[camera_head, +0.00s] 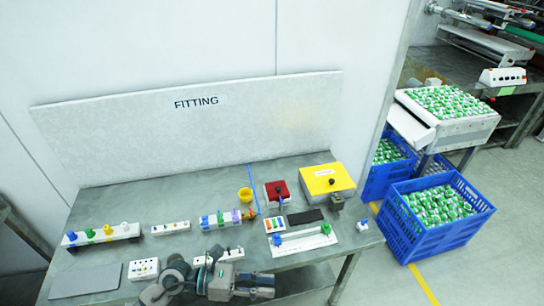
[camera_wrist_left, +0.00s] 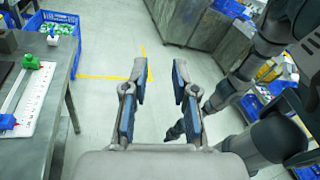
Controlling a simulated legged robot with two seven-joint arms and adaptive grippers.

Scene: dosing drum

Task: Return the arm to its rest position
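My left gripper (camera_head: 262,287) is at the bottom middle of the head view, near the front edge of the table (camera_head: 110,260). In the left wrist view my left gripper (camera_wrist_left: 160,75) shows two fingers with blue pads, spread apart, with only floor visible between them. It is open and empty. The table shows to its left there, and the gripper points past the table's edge over the floor. My right gripper does not show in either view.
On the table stand a yellow box (camera_head: 340,178), a red box (camera_head: 284,197), a yellow cup (camera_head: 245,194), a coloured drum (camera_head: 222,219) and a white fixture plate (camera_head: 302,241). Blue crates (camera_head: 403,236) of green-and-white items stand at right. A panel marked FITTING (camera_head: 280,110) closes the back.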

